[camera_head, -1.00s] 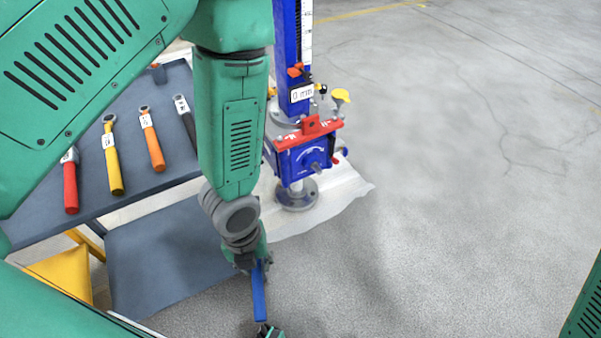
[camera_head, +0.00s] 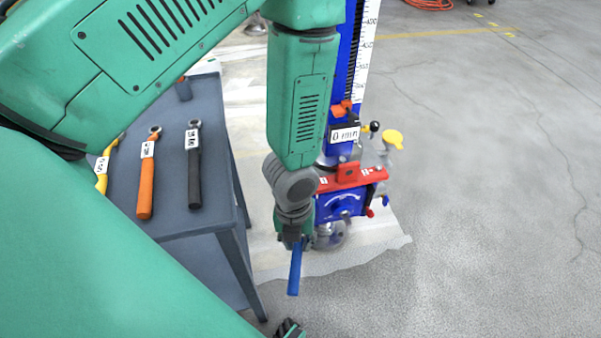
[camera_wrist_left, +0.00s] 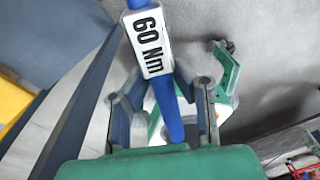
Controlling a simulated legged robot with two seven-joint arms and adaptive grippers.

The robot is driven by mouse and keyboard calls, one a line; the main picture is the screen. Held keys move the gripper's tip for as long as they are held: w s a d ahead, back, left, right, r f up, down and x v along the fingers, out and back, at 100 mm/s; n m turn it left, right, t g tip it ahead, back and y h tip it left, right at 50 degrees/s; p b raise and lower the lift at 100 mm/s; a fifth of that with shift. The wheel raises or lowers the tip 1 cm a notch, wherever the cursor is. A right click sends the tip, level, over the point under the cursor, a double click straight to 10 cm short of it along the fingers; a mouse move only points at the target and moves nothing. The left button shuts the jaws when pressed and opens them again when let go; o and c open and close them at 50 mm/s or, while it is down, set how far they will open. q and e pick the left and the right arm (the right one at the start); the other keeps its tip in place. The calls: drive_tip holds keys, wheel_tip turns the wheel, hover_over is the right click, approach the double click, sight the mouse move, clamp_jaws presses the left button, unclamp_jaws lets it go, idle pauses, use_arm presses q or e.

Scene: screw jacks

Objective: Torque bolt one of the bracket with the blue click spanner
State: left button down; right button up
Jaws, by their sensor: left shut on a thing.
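The blue click spanner (camera_head: 295,270) hangs from my left gripper (camera_head: 294,238), its handle pointing down. In the left wrist view the fingers (camera_wrist_left: 166,100) are shut around the blue spanner (camera_wrist_left: 172,112), which carries a white "60 Nm" label. A red bracket-like piece (camera_head: 348,178) sits on the blue screw jack (camera_head: 345,203), to the right of the left gripper and apart from the spanner. Its bolts are too small to tell apart, and the spanner's head is hidden. A dark gripper tip, seemingly my right gripper (camera_head: 289,328), shows at the bottom edge; its jaws are unclear.
A dark table (camera_head: 218,125) at the left bears a black spanner (camera_head: 194,170), an orange spanner (camera_head: 147,180) and a partly hidden yellow one (camera_head: 103,170). The jack's blue column with a scale rises behind my left arm. Open concrete floor lies to the right.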

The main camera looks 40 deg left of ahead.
use_arm(q)
drive_tip(key=w+a+f+b, duration=0.2)
drive_tip(key=w+a+b, duration=0.15)
drive_tip(key=w, duration=0.35)
drive_tip(key=w+d+n+t, duration=0.1)
drive_tip(key=w+d+n, duration=0.6)
drive_tip(key=w+n, duration=0.2)
drive_tip(key=shift+w+r+n, duration=0.15)
drive_tip(key=shift+r+n, duration=0.2)
drive_tip(key=shift+n, duration=0.15)
drive_tip(key=shift+d+p, duration=0.2)
drive_tip(key=shift+p, duration=0.25)
drive_tip(key=shift+d, duration=0.15)
drive_tip(key=shift+p, duration=0.7)
